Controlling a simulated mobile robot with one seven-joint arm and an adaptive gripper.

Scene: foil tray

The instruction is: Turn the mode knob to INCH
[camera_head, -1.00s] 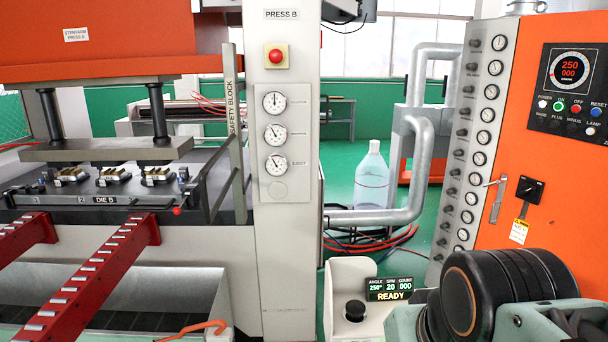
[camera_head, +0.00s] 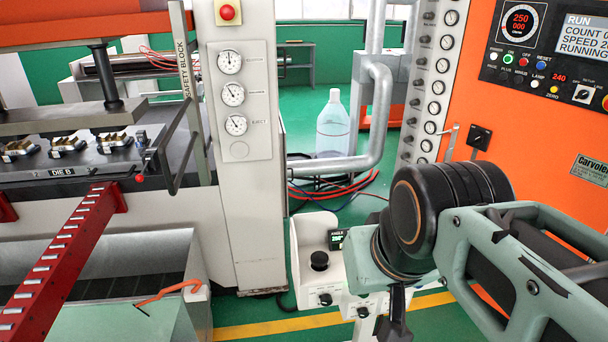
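A small white control pedestal (camera_head: 306,268) stands at the lower middle, with a black mushroom button (camera_head: 319,261) on top. Its front carries two small dark knobs, a left one (camera_head: 325,299) and a right one (camera_head: 363,312); their labels are too small to read. On the orange cabinet are a black rotary switch (camera_head: 479,137) and a small selector (camera_head: 588,94). I cannot tell which is the mode knob, and no INCH mark is legible. My gripper (camera_head: 394,328) appears as a dark shape at the bottom edge, right of the pedestal knobs, partly cut off; its opening is unclear.
My arm covers the lower right and part of the pedestal's display (camera_head: 337,239). The orange cabinet (camera_head: 530,130) has a screen (camera_head: 583,36) reading RUN. A grey press column (camera_head: 240,180), a red rail (camera_head: 65,255) and a clear bottle (camera_head: 333,125) stand around. Green floor shows by the pedestal.

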